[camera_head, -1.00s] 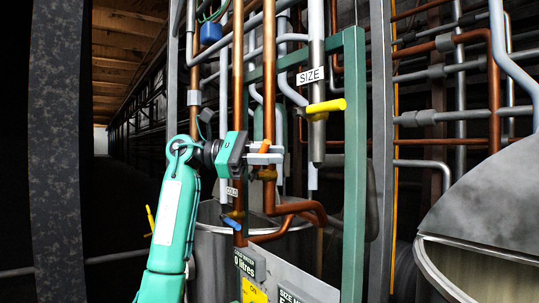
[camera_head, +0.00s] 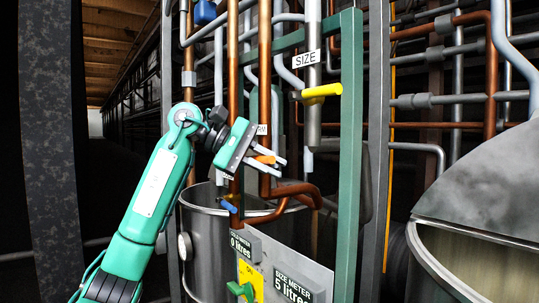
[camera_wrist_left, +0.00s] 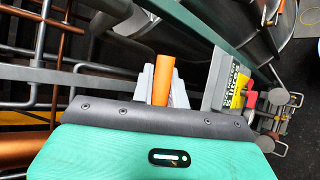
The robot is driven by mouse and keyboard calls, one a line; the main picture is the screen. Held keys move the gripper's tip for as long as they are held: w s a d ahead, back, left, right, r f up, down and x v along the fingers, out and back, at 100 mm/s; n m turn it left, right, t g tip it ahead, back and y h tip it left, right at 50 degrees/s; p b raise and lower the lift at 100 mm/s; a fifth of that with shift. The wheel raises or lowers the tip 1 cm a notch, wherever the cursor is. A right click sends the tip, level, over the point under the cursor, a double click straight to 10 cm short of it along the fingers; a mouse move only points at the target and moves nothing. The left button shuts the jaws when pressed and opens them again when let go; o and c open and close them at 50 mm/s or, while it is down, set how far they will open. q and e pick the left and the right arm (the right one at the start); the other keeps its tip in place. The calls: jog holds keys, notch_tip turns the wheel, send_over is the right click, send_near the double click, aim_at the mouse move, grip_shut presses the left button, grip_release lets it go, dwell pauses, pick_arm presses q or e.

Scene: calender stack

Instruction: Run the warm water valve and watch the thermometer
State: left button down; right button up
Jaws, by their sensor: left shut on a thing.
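My left gripper (camera_head: 280,167) is at the vertical copper pipes, its fingers tilted down to the right. It is shut on an orange valve handle (camera_head: 265,159). In the left wrist view the orange handle (camera_wrist_left: 164,78) stands between the two grey fingers (camera_wrist_left: 163,88). The valve body is mostly hidden behind the gripper. A small round pale dial (camera_head: 184,246) sits at the left of the steel tank (camera_head: 203,240); it may be the thermometer, and its reading is too small to tell. My right gripper is not in view.
A blue lever (camera_head: 228,206) is below the gripper. A green post (camera_head: 350,150) stands close at the right. A panel (camera_head: 300,262) with meters and a green knob (camera_head: 240,290) is below.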

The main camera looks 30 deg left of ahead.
pick_arm(q)
jog(key=shift+f+m+y, duration=0.4)
jog(key=shift+f+y, duration=0.1)
jog(key=shift+f, duration=0.1)
jog(key=c, duration=1.4)
grip_release()
jog(key=shift+a, duration=0.1)
jog(key=b+v, duration=0.3)
jog(key=v, duration=1)
jog(key=shift+s+a, duration=0.2)
jog(key=shift+s, duration=0.05)
